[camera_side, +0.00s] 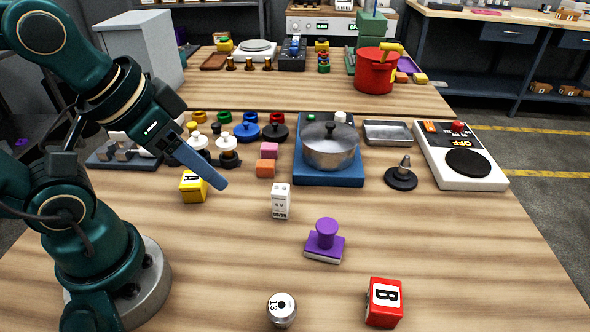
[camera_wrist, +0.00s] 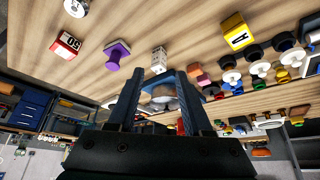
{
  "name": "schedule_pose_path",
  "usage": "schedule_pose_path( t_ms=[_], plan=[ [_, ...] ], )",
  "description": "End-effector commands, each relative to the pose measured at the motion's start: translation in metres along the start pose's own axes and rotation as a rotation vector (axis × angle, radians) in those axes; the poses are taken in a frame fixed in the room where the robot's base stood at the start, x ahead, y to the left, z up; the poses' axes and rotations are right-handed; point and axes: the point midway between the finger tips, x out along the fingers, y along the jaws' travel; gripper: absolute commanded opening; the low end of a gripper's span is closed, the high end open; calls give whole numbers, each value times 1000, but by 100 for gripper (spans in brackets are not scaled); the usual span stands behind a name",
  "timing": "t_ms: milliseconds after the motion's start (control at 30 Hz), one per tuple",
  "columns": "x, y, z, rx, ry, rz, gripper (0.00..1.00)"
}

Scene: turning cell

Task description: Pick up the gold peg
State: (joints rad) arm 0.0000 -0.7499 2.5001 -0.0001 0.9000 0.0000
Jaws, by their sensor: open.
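Several small brass-coloured, peg-like pieces with dark lower parts (camera_side: 248,64) stand in a row on the back table. I cannot tell which, if any, is the gold peg, and I cannot pick one out in the wrist view. My gripper (camera_side: 222,184) hangs over the left of the front table, near the yellow block A (camera_side: 194,186), far from that row. In the wrist view my gripper (camera_wrist: 159,76) has its two blue fingers spread, with nothing held between them.
A silver pot (camera_side: 330,150) sits on a blue burner. A red bucket (camera_side: 375,74) stands at the back. The front left wood is clear.

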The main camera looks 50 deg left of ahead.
Motion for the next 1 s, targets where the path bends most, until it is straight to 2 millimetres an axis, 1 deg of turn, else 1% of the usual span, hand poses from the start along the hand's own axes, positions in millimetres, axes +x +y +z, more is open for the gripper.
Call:
schedule_pose_path(
  t_ms=[33, 67, 100, 367, 467, 567, 667, 733, 833, 933, 1000],
  plan=[
    [0, 0, 0, 0, 0, 0, 50],
    [0, 0, 0, 0, 0, 0, 62],
    [0, 0, 0, 0, 0, 0, 63],
    [0, 0, 0, 2, -1, 0, 63],
    [1, -6, 3, 28, -11, -26, 63],
    [3, -21, 8, 90, -34, -97, 63],
    [9, -46, 17, 204, -120, -203, 63],
    [15, -66, 24, 316, -208, -283, 63],
    [20, -93, 30, 492, -334, -390, 63],
    [25, -118, 28, 688, -458, -490, 63],
    [29, -133, 23, 839, -540, -556, 63]
  ],
)
